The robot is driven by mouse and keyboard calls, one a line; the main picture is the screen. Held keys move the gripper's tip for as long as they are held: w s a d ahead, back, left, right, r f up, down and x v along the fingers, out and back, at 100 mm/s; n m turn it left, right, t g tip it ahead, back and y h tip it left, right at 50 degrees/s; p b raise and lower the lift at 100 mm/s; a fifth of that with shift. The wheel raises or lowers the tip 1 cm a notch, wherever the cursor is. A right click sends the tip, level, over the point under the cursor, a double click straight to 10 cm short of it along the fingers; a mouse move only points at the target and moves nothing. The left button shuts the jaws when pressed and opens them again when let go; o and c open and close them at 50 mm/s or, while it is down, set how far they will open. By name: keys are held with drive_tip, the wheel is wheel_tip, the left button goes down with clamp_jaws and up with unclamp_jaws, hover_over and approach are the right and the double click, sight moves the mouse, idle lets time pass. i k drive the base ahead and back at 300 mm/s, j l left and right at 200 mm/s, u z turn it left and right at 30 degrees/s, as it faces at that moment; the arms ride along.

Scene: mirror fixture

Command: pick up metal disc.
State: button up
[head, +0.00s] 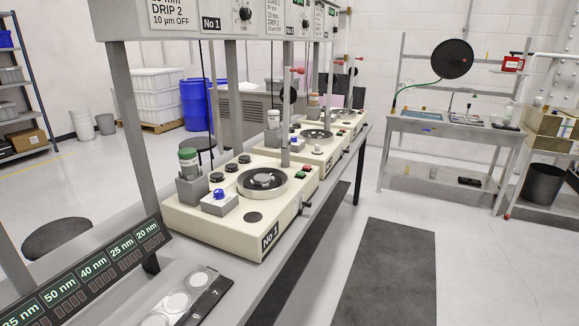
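Several round, pale metal discs lie in a row on a tray (213,293) at the bottom of the head view. The farthest metal disc (199,279) shows whole, another disc (176,302) lies nearer, and a third is cut by the lower picture edge. The tray's dark edge carries the numbers 6 and 7. A cream machine (190,220) marked No 1 stands beyond the tray on the same bench. It has a round platter (262,181) with a grey metal piece in its middle. My gripper is not in view.
A dark panel (85,275) with nm labels stands left of the tray. Grey posts (126,120) rise from the bench to overhead boxes. More machines (316,135) follow behind. Right of the bench are dark mats (385,275) and open floor, then a sink table (450,130).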

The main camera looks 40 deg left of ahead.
sight(262, 179)
drive_tip(key=i+u, duration=0.2)
drive_tip(key=i, duration=0.25)
drive_tip(key=i+l+u, duration=0.15)
drive_tip(key=i, duration=0.3)
drive_tip(key=i+l+u, duration=0.2)
drive_tip(key=i, duration=0.2)
drive_tip(key=i+l+u, duration=0.2)
drive_tip(key=i, duration=0.25)
